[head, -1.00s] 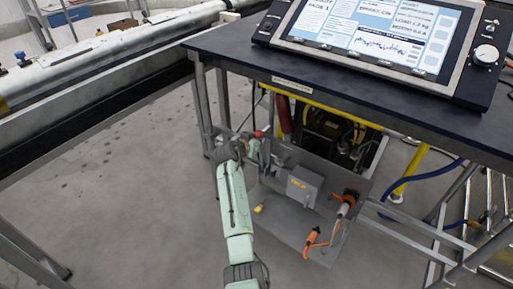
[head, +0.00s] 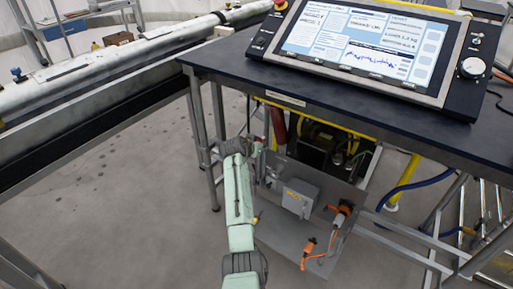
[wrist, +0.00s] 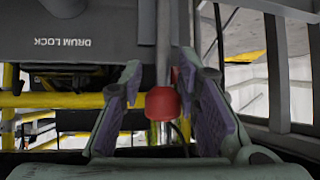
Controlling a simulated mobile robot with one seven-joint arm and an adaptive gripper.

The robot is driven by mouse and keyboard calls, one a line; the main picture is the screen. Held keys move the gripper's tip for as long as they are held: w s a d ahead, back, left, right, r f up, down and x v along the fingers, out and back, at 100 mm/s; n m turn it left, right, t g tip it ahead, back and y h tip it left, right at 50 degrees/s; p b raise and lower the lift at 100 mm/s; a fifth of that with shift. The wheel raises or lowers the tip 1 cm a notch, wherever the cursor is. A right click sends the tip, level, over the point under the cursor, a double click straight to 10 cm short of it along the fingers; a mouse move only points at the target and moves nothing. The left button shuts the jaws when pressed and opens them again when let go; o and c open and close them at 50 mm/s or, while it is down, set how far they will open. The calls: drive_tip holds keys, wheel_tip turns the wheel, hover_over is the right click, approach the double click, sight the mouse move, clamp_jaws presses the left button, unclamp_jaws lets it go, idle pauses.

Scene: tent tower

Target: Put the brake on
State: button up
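A lever with a red knob (wrist: 163,103) on a grey rod (wrist: 163,45) stands in the middle of the wrist view. My gripper (wrist: 162,95) is open, with one finger on each side of the knob. A gap shows between the left finger and the knob; the right finger is close to it, and I cannot tell if they touch. A grey panel (wrist: 95,25) lettered "DRUM LOCK", upside down, is at the upper left. In the head view my gripper (head: 256,146) is by the left end of the equipment under the table, and the knob is not clear there.
A dark table (head: 225,62) with a control screen (head: 365,40) overhangs the equipment. Below are a grey plate (head: 275,232) with a grey box (head: 299,198), an orange connector (head: 343,210) and a yellow post (head: 405,180). Table legs (head: 200,125) stand close left of my arm. The floor at left is clear.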

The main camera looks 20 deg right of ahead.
drive_tip(key=o, duration=0.5)
drive_tip(key=shift+s+d+f, duration=0.1)
drive_tip(key=shift+d, duration=0.1)
drive_tip(key=shift+a, duration=0.15)
drive_tip(key=shift+a, duration=0.15)
drive_tip(key=v, duration=1.2)
